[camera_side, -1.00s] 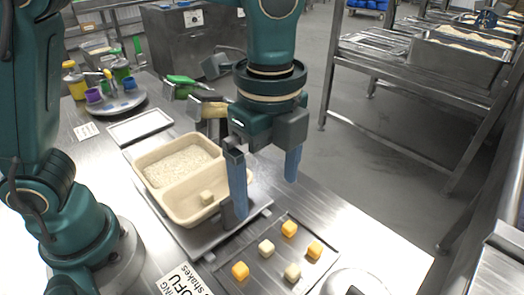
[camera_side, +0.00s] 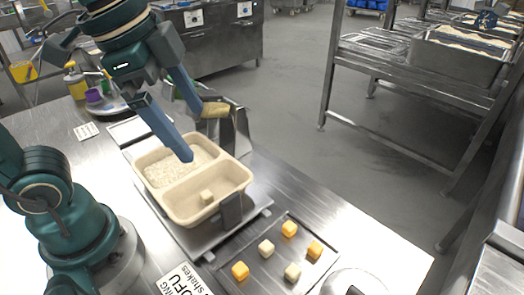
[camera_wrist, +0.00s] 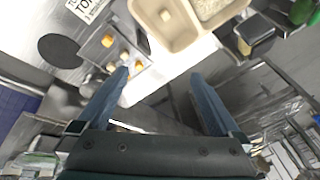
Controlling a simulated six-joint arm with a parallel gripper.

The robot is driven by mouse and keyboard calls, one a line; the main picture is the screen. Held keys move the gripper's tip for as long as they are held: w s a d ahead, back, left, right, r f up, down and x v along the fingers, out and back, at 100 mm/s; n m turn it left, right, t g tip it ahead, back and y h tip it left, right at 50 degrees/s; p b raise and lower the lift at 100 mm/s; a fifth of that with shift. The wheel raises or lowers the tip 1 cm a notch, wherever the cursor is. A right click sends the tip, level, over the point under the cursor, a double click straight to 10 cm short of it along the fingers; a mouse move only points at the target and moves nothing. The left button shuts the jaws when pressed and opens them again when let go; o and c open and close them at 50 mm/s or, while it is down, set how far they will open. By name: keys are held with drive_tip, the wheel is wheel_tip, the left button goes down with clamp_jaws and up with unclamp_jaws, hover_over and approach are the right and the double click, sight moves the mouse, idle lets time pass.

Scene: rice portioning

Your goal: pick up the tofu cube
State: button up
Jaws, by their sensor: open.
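Pale tofu cubes (camera_side: 266,248) and (camera_side: 292,272) lie on a small metal tray (camera_side: 228,262) at the front right, among orange cubes (camera_side: 240,270). Another pale cube (camera_side: 207,197) sits in the empty-looking compartment of a beige two-part container (camera_side: 243,176); it also shows in the wrist view (camera_wrist: 165,15). My gripper (camera_side: 191,132) is open and empty, its fingers spread and tilted, raised over the container's rice side. In the wrist view, my gripper (camera_wrist: 158,76) has nothing between its fingers, and the left finger partly covers the cube tray.
White rice (camera_side: 180,165) fills the container's other compartment. The container stands on a metal plate (camera_side: 255,212). A scoop with a tan handle (camera_side: 215,109) stands behind it. A round turntable with bottles and cups is at the back left.

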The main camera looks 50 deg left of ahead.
wheel_tip(320, 180, down, 6)
drive_tip(key=s+a+n+t, duration=0.1)
drive_tip(key=s+a+n, duration=0.1)
drive_tip(key=n, duration=0.5)
drive_tip(key=shift+s+a+r+n+t, duration=0.2)
drive_tip(key=shift+s+r+n+t, duration=0.1)
drive_tip(key=shift+s, duration=0.15)
drive_tip(key=shift+w+f+n, duration=0.1)
drive_tip(key=shift+f+n, duration=0.1)
drive_tip(key=shift+n, duration=0.2)
drive_tip(key=shift+c, duration=0.9)
drive_tip(key=shift+w+r, duration=0.15)
drive_tip(key=c, duration=0.7)
drive_tip(key=shift+c, duration=0.2)
drive_tip(key=shift+n, duration=0.4)
